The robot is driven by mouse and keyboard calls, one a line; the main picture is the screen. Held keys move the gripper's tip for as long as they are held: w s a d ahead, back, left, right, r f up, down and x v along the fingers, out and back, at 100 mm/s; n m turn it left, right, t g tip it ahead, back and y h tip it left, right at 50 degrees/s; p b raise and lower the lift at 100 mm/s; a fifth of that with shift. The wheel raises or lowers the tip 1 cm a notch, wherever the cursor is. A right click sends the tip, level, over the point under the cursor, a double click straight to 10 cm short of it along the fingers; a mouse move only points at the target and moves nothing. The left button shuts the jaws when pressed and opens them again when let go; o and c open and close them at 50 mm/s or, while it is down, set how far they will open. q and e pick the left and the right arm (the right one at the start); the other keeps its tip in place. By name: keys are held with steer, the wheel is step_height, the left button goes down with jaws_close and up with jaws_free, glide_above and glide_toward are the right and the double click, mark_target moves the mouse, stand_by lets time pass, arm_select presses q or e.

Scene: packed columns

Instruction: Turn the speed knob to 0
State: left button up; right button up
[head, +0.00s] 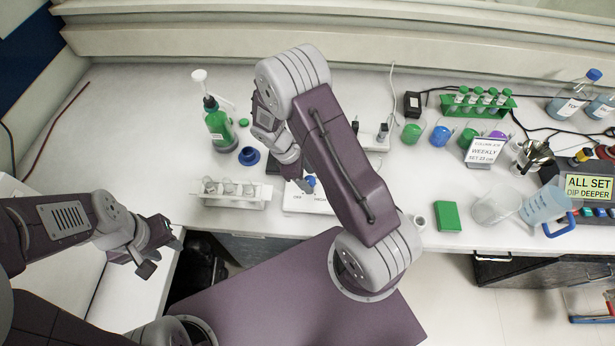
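A white device (294,205) sits near the bench's front edge, with small dark lettering on its front face. A small blue knob (311,181) shows on its top, partly hidden by my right arm. My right gripper (302,182) points down at the device, right beside the blue knob. Its fingertips are small and partly covered, so I cannot tell whether they touch or grip the knob. The knob's pointer and setting cannot be read. My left gripper (162,256) is open and empty, low at the left, in front of the bench.
A white rack with tubes (235,201) stands left of the device. A green bottle (218,128) and blue cap (249,156) are behind it. A green box (447,216), beakers (493,207) and a sign (481,152) stand to the right.

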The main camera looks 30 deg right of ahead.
steer(key=b+v, duration=0.1)
steer(key=v, duration=0.8)
steer(key=shift+b, duration=0.3)
